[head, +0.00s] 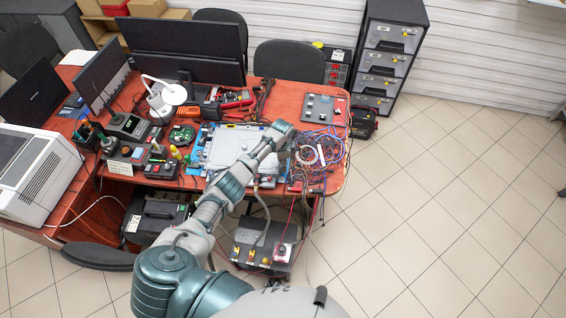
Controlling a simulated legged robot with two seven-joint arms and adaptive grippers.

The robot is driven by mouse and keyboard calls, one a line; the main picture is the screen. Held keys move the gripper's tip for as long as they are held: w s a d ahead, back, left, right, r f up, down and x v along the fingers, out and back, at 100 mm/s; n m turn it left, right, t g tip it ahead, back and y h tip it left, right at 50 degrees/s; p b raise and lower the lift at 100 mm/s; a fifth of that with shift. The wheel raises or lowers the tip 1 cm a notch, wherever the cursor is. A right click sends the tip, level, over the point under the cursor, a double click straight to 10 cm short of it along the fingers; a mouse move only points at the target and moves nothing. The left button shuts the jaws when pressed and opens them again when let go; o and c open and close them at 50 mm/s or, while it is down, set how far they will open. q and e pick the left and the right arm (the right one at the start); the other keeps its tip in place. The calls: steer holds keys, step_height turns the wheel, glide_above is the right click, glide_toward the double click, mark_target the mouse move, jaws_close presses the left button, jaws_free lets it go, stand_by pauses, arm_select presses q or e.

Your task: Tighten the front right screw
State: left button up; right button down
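A light grey plate-like assembly (222,148) lies on a blue mat (207,131) in the middle of the red-brown table. Its screws are too small to make out, and my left arm covers part of its right side. My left arm reaches up from the bottom of the head view. Its gripper (285,153) is over the table at the right edge of the assembly, beside a tangle of blue and red hoses or cables (322,150). The fingers are too small and dark to tell whether they are open or hold anything. My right gripper is not in view.
The table (290,92) also bears monitors (185,50), a white lamp (172,94), small devices and tools. A box with yellow fittings (262,245) stands below its front edge. A printer (38,175) is at left, a drawer cabinet (388,58) behind. The tiled floor at right is clear.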

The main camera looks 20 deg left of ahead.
arm_select(q)
step_height(320, 180, up, 12)
stand_by(0.6)
steer(key=shift+f, duration=0.1)
